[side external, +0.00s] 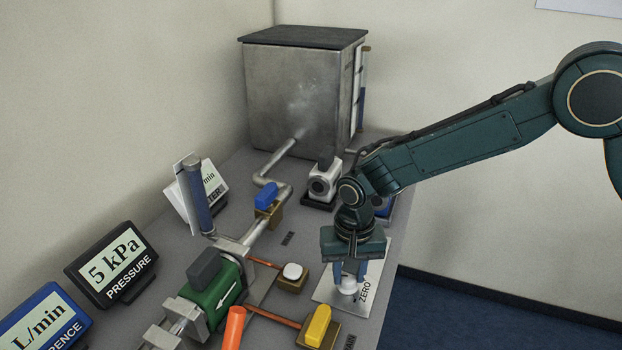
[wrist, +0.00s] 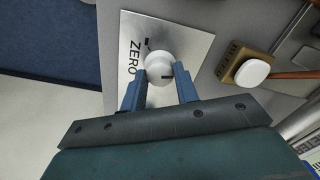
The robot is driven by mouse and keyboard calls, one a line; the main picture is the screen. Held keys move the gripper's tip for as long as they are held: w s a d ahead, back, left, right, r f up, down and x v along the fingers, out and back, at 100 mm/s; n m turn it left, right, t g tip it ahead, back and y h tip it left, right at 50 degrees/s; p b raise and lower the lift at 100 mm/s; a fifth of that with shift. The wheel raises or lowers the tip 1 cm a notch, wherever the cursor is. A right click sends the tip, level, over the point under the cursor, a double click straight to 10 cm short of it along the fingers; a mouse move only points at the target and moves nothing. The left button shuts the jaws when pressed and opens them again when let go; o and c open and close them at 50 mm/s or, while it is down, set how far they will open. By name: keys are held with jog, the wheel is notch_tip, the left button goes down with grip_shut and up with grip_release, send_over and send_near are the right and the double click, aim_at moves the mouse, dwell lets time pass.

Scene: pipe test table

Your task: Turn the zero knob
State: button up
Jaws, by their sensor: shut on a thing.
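The white zero knob (wrist: 159,68) sits on a silver plate marked ZERO (wrist: 190,37). In the side external view the knob (side external: 348,285) shows under my gripper near the table's right edge, partly hidden by the fingers. My gripper (side external: 348,276) points down with its blue fingers on both sides of the knob. In the wrist view my gripper (wrist: 163,82) has its fingertips against the knob's sides, shut on it. A dark mark shows on the knob's face and another on the plate beside it.
A white button (side external: 292,272) on a brown base and a yellow handle (side external: 318,326) stand left of the plate. A green flow meter body (side external: 212,290), an orange handle (side external: 233,327) and a blue valve handle (side external: 265,196) lie further left. A pressure display (side external: 112,262) stands at the left.

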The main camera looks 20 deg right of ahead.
aim_at(350, 276)
jog(key=n, duration=0.5)
jog(key=shift+r+n, duration=0.1)
jog(key=shift+n, duration=0.2)
jog(key=n, duration=0.4)
jog(key=shift+n, duration=0.4)
jog(key=o, duration=1)
jog(key=shift+r, duration=0.1)
notch_tip(350, 276, up, 14)
jog(key=shift+f, duration=0.2)
jog(key=shift+d, duration=0.1)
